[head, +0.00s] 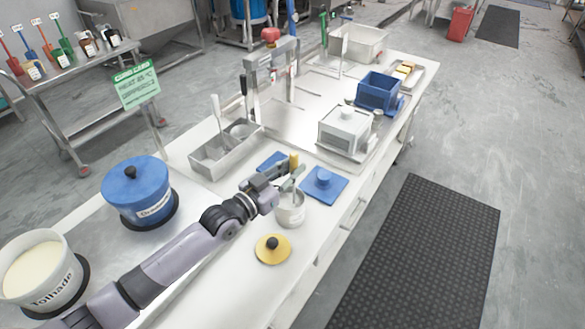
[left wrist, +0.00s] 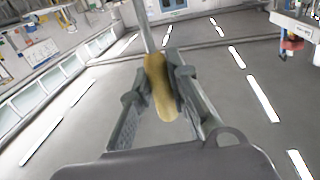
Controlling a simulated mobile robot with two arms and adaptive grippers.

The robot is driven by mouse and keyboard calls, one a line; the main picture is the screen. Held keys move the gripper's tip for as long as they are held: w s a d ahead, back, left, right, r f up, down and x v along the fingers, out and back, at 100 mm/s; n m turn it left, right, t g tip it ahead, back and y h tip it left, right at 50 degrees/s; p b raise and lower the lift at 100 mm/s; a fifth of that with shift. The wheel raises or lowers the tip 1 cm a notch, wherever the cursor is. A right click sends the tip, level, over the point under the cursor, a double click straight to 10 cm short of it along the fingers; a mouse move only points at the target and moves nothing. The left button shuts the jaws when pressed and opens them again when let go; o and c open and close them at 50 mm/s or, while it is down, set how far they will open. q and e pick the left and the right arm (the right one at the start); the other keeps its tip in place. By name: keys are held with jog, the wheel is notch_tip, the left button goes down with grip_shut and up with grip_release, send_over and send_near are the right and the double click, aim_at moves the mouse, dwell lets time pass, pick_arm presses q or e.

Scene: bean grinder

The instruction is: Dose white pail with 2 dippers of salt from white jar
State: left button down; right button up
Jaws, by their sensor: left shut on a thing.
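The white jar (head: 290,212) stands open on the bench, in the middle of the head view. My left gripper (head: 287,174) is just above it, shut on the yellow handle of the dipper (head: 294,161). The left wrist view shows the yellow handle (left wrist: 160,86) between the two fingers, with a metal shaft running from it. In the head view the shaft points down toward the jar mouth; I cannot tell whether the scoop is inside. The salt is not clearly visible. The white pail (head: 62,289) stands open at the far left, holding cream-coloured contents. My right gripper is not in view.
A yellow lid (head: 265,256) with a black knob lies in front of the jar. A blue lidded pot (head: 137,191) stands between pail and jar. A blue square lid (head: 334,192), a metal bin (head: 213,163) and a white box (head: 339,138) are nearby.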

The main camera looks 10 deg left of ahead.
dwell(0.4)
pick_arm(q)
notch_tip(320, 180, up, 12)
jog(key=p, duration=1)
jog(key=shift+f, duration=0.25)
dwell(0.3)
